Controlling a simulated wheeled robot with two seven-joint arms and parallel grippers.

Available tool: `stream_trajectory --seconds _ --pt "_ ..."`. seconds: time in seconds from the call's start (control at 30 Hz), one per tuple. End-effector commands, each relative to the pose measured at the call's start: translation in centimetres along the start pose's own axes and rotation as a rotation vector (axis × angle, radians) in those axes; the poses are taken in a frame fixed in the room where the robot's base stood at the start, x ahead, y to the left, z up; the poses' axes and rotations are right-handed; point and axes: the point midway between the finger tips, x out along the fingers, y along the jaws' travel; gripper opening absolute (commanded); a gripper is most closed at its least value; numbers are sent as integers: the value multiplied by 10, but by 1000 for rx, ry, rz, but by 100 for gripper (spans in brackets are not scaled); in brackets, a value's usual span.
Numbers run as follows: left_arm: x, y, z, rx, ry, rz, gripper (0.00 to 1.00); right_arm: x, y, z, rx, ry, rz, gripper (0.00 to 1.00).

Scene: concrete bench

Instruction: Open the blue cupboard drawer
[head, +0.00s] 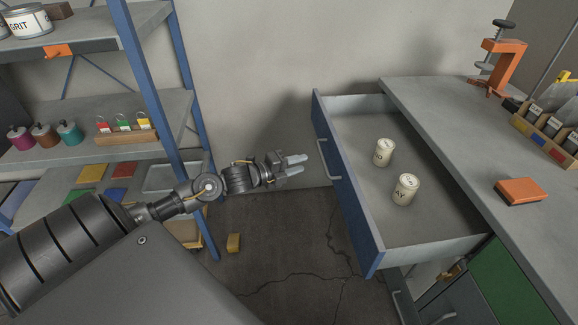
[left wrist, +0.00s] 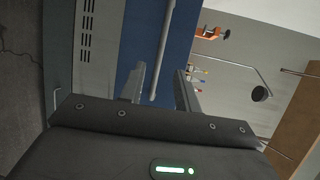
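The blue-fronted drawer (head: 343,190) of the cupboard is pulled well out from under the grey bench top. Its metal bar handle (head: 322,158) is on the blue front. Two cream labelled tins, one (head: 384,152) farther back and one (head: 405,190) nearer, stand upright inside. My left gripper (head: 298,165) is left of the handle, pointing at it, with a small gap between. Its fingers are apart with nothing between them. In the left wrist view the drawer front (left wrist: 165,45) and handle (left wrist: 160,60) lie beyond the open fingers (left wrist: 160,85). My right gripper is not in view.
A blue-post shelf rack (head: 160,90) with tins, jars and padlocks stands at the left. The floor before the drawer is mostly clear.

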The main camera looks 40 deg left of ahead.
Motion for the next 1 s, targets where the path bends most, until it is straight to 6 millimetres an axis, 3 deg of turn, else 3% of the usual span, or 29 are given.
stream_trajectory --seconds 0.1,0.3,1.0 --pt "-19 1 -1 0 2 3 32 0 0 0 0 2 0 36" --pt "-34 0 0 0 2 0 32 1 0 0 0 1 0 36" --pt "-36 2 2 -48 -13 13 32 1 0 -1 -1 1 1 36"
